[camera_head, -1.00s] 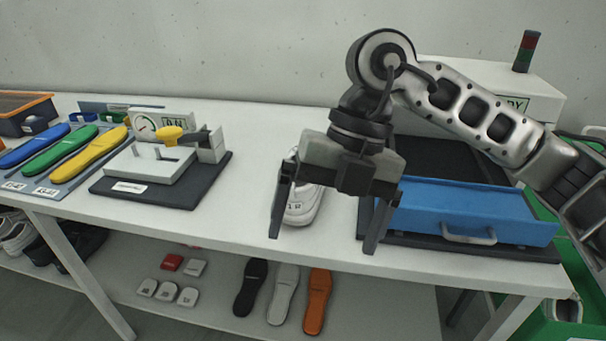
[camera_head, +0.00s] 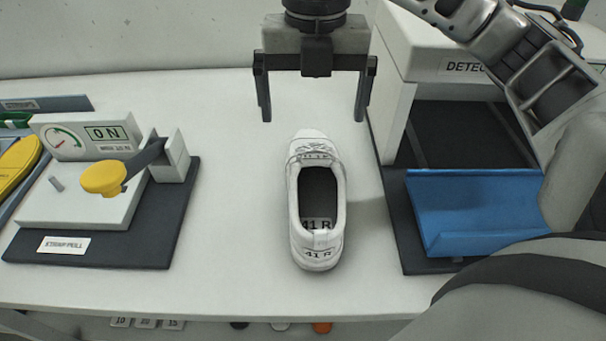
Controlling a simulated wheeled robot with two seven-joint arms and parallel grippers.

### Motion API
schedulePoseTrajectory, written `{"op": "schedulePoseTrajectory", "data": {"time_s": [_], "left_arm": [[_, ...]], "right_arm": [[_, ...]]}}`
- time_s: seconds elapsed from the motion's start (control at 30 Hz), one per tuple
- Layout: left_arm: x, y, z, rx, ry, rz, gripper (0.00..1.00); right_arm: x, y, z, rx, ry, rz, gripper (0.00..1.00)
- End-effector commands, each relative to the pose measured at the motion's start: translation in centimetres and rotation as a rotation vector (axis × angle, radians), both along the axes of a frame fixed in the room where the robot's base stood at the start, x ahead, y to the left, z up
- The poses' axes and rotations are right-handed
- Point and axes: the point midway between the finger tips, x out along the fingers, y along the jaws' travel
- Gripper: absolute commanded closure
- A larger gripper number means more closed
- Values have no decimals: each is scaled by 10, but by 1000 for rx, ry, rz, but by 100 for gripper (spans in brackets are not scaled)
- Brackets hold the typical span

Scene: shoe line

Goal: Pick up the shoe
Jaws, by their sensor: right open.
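A white shoe (camera_head: 334,246) marked "41 R" stands upright on the white table (camera_head: 240,185), its heel toward me and its toe toward the back wall. My right gripper (camera_head: 313,112) is open and empty. In the picture it is just above the shoe's toe end, with its two fingers pointing down, spread wider than the shoe. The fingers appear apart from the shoe. My left gripper is not in view.
At left is a press device (camera_head: 80,205) with a gauge and yellow knob on a dark base. At right, a detector housing (camera_head: 440,50) stands behind a blue tray (camera_head: 470,200) on a dark mat. The table around the shoe is clear.

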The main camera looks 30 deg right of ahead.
Motion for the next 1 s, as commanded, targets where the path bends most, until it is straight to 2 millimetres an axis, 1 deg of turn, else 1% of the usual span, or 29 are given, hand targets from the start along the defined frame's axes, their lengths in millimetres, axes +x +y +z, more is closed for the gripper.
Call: {"op": "schedulePoseTrajectory", "data": {"time_s": [0.03,0.07,0.17,0.3,0.4,0.67,0.8,0.9,1.0], "left_arm": [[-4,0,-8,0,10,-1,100],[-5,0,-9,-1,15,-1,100],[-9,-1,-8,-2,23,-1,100],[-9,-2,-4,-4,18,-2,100],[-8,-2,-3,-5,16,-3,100],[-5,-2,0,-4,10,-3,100],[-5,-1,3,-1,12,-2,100],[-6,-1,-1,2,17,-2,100],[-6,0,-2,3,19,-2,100]], "right_arm": [[-1,0,-15,1,7,1,0],[-1,0,-21,1,8,1,0],[-1,-1,-41,-2,7,1,0],[-1,-1,-69,-1,6,1,0],[0,-1,-83,0,4,1,0],[2,-3,-101,0,4,-1,0],[5,-10,-121,-1,6,-1,0],[6,-10,-136,0,4,0,0],[6,-9,-143,0,2,1,0]]}}
